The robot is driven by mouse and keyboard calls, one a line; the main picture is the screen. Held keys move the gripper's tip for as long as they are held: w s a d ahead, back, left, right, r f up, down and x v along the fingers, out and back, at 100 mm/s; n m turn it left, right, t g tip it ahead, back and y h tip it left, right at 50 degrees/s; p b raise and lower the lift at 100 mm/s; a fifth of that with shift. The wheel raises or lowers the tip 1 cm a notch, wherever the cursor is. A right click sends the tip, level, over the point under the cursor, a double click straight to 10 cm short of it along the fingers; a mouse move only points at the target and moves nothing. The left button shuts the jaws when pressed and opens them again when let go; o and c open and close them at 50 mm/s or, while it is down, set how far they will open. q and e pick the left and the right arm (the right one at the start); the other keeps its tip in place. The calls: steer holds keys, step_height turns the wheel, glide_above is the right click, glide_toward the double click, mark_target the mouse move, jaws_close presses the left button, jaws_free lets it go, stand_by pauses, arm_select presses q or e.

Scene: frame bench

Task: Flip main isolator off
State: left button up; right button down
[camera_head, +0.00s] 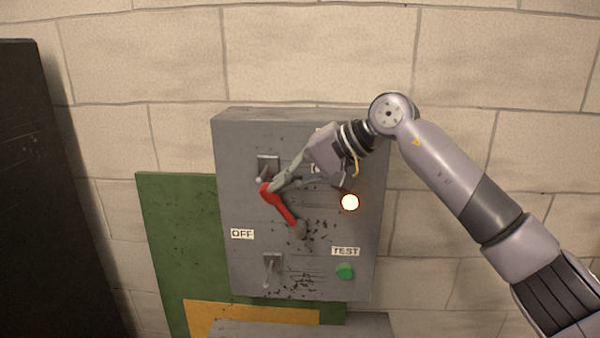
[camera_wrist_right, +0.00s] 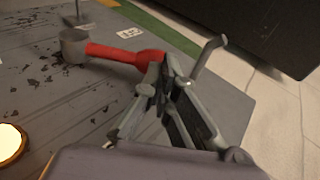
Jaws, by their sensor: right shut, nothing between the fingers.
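The main isolator is a red lever (camera_head: 281,207) on a grey panel box (camera_head: 245,210). Its round grey hub (camera_head: 300,230) is at the lower right, and the red handle slants up and left from it. In the right wrist view the handle (camera_wrist_right: 112,53) ends at the fingers. An OFF label (camera_head: 242,233) is left of the hub. My right gripper (camera_head: 271,186) is shut and empty, with its fingertips at the handle's upper end; I cannot tell whether they touch. It also shows in the right wrist view (camera_wrist_right: 170,82). My left gripper is not in view.
An upper toggle switch (camera_head: 268,166) is close above the fingertips. A lower toggle switch (camera_head: 271,267), a green button (camera_head: 344,271) under a TEST label (camera_head: 345,251) and a lit lamp (camera_head: 350,202) are on the panel. A dark cabinet (camera_head: 45,200) stands at left.

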steer(key=shift+a+f+b, duration=0.15)
steer(key=shift+a+f, duration=0.2)
steer(key=shift+a, duration=0.45)
steer(key=shift+a+f+b, duration=0.15)
steer(key=shift+a+f, duration=0.15)
steer(key=shift+a, duration=0.45)
steer(key=shift+d+r, duration=0.25)
steer(key=v, duration=1.1)
steer(key=shift+r, duration=0.2)
steer(key=shift+s, duration=0.1)
